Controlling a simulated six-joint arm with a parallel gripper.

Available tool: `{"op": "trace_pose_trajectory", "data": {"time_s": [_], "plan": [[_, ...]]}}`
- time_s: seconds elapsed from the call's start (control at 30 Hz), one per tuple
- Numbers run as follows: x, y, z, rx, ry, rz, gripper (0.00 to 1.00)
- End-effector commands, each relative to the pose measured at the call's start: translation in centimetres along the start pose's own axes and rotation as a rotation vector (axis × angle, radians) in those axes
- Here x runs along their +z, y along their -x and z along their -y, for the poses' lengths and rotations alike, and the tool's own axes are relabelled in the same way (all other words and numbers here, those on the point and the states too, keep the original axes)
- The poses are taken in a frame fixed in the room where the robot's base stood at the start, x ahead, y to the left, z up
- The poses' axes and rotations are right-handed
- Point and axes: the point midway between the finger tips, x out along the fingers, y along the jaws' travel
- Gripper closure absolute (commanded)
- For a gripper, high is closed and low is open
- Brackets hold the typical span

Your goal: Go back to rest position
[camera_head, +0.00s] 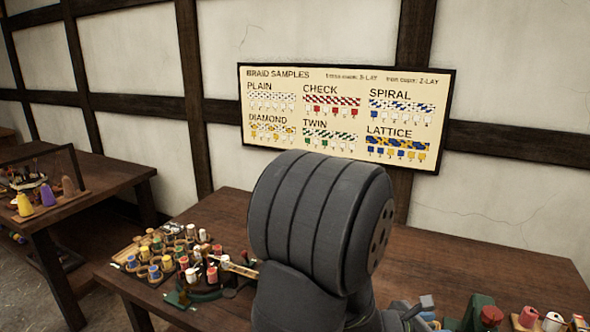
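The large dark grey ribbed joint of my own arm rises in the middle of the camera_head view and hides part of the table. My gripper does not show clearly; it is out of view or hidden behind the arm. The dark wooden table (440,265) lies under and behind the arm. On its left part stands a board with several coloured spools (160,262), in red, yellow, blue, white and green. A pale stick-like piece (238,267) lies by the spools, its right end meeting the arm's outline.
A green block (478,312) and several red, pink and white spools (528,317) stand at the lower right edge. A braid samples board (345,117) hangs on the wall. A second table (95,185) with coloured cones is at left. The table's back right is bare.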

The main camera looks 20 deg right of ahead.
Motion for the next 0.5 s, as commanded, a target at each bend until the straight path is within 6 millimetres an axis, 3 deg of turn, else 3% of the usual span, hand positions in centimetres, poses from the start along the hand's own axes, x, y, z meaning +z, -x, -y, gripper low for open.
{"op": "trace_pose_trajectory", "data": {"time_s": [0.2,0.5], "plan": [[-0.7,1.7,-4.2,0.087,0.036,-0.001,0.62],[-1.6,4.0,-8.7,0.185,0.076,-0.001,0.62]]}}
